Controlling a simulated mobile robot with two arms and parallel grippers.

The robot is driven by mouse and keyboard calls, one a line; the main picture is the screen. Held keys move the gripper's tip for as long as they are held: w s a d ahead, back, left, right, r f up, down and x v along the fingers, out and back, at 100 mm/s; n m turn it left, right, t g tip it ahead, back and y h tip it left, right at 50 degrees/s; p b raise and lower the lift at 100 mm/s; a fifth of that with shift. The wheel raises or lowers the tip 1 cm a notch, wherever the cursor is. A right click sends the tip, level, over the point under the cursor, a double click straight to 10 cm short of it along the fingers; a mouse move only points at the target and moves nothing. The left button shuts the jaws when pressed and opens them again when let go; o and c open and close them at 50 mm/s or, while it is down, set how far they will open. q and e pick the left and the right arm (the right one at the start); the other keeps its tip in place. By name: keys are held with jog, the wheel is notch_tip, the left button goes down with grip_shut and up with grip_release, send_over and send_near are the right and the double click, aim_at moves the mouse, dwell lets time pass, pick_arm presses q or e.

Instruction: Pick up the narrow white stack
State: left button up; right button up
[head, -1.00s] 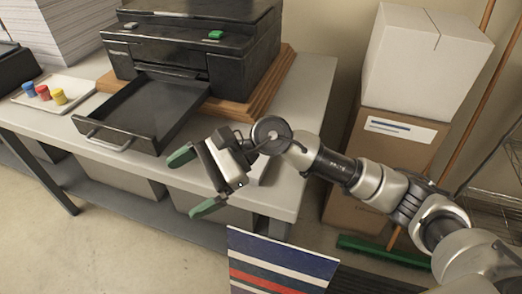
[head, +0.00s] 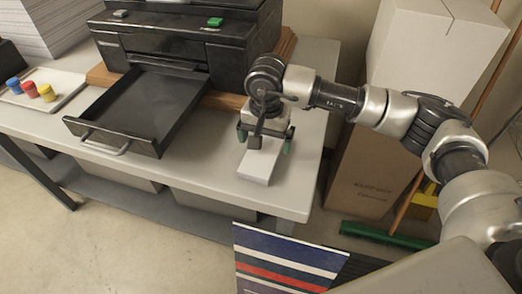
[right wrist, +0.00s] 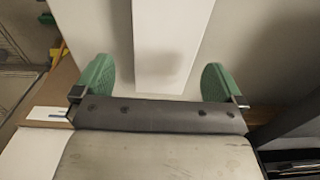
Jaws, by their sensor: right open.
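The narrow white stack (head: 258,164) lies near the right end of the grey table, in front of the black printer's right side. It also shows in the right wrist view (right wrist: 165,45), running up between the fingers. My right gripper (head: 265,142) is above the stack's far part, pointing down. In the right wrist view the right gripper (right wrist: 160,82) is open, with one green fingertip on each side of the stack and a gap on both sides. Whether the fingertips reach down beside the stack is hard to tell. My left gripper is not in view.
The black printer (head: 185,45) with its pulled-out tray (head: 140,110) stands left of the stack on the grey table (head: 215,180). A white tray (head: 62,77) holds coloured bottles. Cardboard boxes (head: 375,165) stand right of the table. A striped panel (head: 285,258) is in front.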

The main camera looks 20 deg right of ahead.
aim_at(263, 150)
jog(key=f, duration=0.2)
jog(key=f+p, duration=0.1)
jog(key=f, duration=0.1)
jog(key=shift+a, duration=0.2)
jog(key=shift+w+f, duration=0.4)
jog(key=shift+f, duration=0.05)
jog(key=shift+a, duration=0.1)
jog(key=c, duration=0.5)
jog(key=shift+s, duration=0.1)
jog(key=c, duration=0.4)
jog(key=shift+r, duration=0.1)
jog(key=shift+c, duration=0.4)
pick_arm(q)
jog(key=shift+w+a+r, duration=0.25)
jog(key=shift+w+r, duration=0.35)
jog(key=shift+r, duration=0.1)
pick_arm(e)
jog(key=shift+r, duration=0.1)
